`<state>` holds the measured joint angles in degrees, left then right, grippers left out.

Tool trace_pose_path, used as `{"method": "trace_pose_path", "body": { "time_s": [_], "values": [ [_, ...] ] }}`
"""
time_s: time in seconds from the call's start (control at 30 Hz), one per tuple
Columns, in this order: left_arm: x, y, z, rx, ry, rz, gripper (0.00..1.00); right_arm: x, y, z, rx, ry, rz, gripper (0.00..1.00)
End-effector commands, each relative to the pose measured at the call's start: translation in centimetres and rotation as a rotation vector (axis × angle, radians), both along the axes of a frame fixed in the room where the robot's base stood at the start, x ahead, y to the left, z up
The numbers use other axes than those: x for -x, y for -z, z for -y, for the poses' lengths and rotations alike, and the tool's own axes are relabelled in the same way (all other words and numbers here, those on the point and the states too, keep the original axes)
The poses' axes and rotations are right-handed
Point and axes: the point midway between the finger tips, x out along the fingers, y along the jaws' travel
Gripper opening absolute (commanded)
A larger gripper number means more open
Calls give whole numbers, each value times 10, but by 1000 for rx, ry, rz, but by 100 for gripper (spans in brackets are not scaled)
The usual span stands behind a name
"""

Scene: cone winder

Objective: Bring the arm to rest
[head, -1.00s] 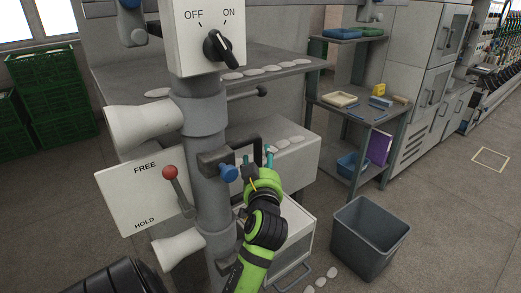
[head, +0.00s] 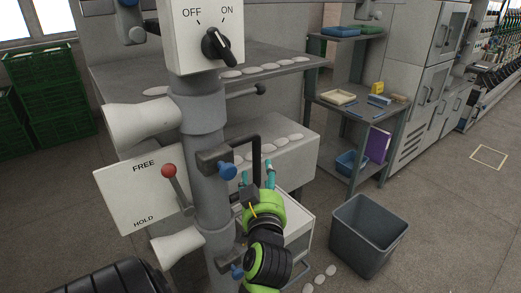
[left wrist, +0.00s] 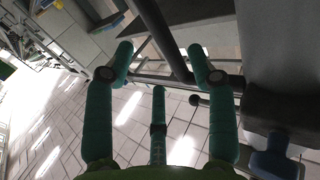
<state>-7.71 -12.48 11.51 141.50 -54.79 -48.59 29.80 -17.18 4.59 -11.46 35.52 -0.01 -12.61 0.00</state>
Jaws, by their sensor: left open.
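My left gripper (head: 257,177) is open, with its teal fingertips pointing up, just right of the grey machine column (head: 205,170). In the head view it overlaps the lower end of a black bent bar (head: 258,147). In the left wrist view my left gripper (left wrist: 160,60) shows spread teal fingers with nothing held. A dark bar (left wrist: 165,38) shows between the fingertips there; I cannot tell whether it touches. My right gripper is not in view.
Blue-knobbed clamps (head: 228,169) sit on the column beside my arm. A red-knobbed lever (head: 169,170) stands on the FREE/HOLD plate (head: 128,200). An OFF/ON switch (head: 216,44) is above. A grey bin (head: 366,235) stands on the floor at right; open floor lies beyond.

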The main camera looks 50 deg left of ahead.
Motion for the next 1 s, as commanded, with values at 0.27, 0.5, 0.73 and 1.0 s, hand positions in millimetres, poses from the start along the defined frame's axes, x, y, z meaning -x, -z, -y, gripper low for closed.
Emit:
{"method": "trace_pose_path", "body": {
  "time_s": [0.27,0.5,0.73,1.0],
  "values": [
    [0,0,0,0,0,0,56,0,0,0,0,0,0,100],
    [-17,21,8,3,49,-51,56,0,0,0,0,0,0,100],
    [-78,147,64,37,308,-312,56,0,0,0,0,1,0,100],
    [-71,336,145,133,615,-651,56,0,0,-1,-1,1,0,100]
  ]
}}
